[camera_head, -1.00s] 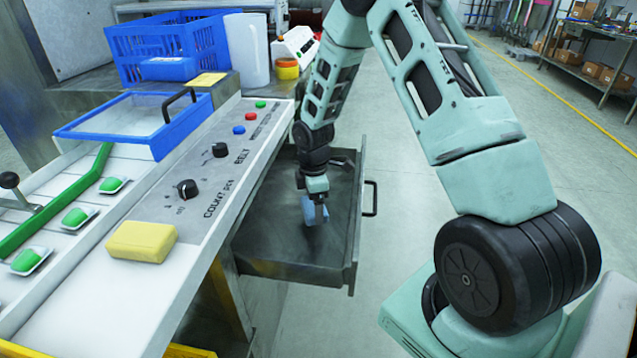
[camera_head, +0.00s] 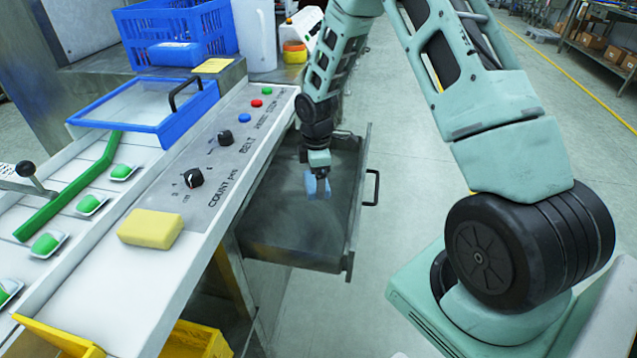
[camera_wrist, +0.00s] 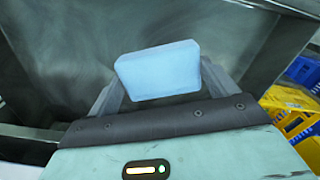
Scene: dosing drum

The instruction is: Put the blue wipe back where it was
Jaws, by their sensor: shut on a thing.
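The blue wipe (camera_head: 312,186) is a small light-blue block held between the fingers of my gripper (camera_head: 319,184). In the wrist view the wipe (camera_wrist: 158,70) sits between the two grey fingertips of my gripper (camera_wrist: 160,92), which are shut on it. My gripper points down inside the open grey metal drawer (camera_head: 285,240), which also shows around the wipe in the wrist view (camera_wrist: 60,60). The drawer looks otherwise empty. I cannot tell whether the wipe touches the drawer floor.
The drawer's handle (camera_head: 372,188) sticks out at the right. Left of it is the control panel (camera_head: 225,150) with knobs and buttons. A yellow sponge-like block (camera_head: 150,228) lies on the white ledge.

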